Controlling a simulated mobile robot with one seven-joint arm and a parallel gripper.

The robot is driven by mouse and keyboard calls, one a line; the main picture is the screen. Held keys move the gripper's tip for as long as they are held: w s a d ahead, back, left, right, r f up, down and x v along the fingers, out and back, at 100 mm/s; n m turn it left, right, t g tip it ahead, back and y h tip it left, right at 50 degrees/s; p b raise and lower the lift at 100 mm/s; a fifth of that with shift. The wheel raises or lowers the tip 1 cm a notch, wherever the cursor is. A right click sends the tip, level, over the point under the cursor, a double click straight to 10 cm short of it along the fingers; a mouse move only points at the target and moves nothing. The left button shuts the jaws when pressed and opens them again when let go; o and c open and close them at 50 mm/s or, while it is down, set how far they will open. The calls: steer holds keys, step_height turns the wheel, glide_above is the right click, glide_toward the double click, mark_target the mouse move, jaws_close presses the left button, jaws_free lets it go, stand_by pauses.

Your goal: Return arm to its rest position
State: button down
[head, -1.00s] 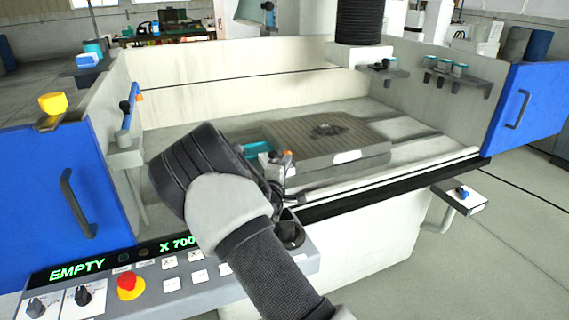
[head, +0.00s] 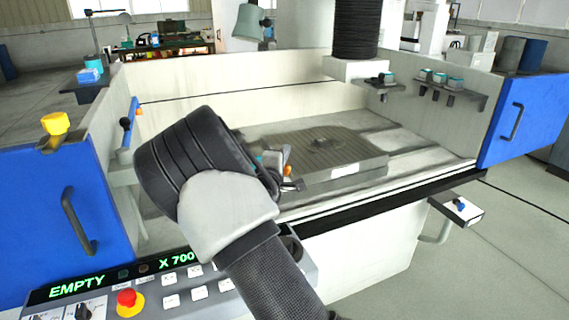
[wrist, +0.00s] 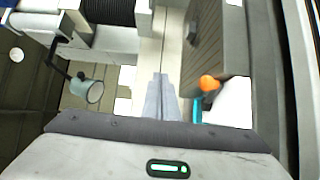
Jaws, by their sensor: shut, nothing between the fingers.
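My arm reaches up from the bottom of the head view in front of the machine's open tank. Its dark wrist housing hides most of my gripper there. In the wrist view my gripper (wrist: 161,82) shows as two pale grey fingers pressed together, with nothing between them. The fingers point along the inside of the tank, and no object touches them. The slotted grey work block (head: 325,152) lies on the tank bed behind and right of my wrist. It also shows in the wrist view (wrist: 203,50).
A blue door (head: 95,200) stands left of the tank and another blue door (head: 515,120) right. The control panel (head: 200,292) with a red stop button (head: 129,300) lies below my arm. A black column (head: 356,28) hangs over the tank's back. Floor at right is clear.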

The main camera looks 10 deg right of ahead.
steer(key=shift+r, duration=0.55)
steer(key=s+a+r+m+g+y, duration=0.25)
steer(key=s+m+y, duration=0.2)
steer(key=s, duration=0.55)
steer(key=s+a+r+m+g+y, duration=0.2)
steer(key=s+r+m+g+y, duration=0.25)
steer(key=s, duration=0.65)
steer(key=s+d+f+m+g+h, duration=0.1)
steer(key=s+m+g, duration=0.25)
steer(key=s, duration=2.05)
step_height(320, 180, up, 18)
steer(key=p, duration=1.8)
steer(key=shift+d+p, duration=0.2)
steer(key=shift+p, duration=0.1)
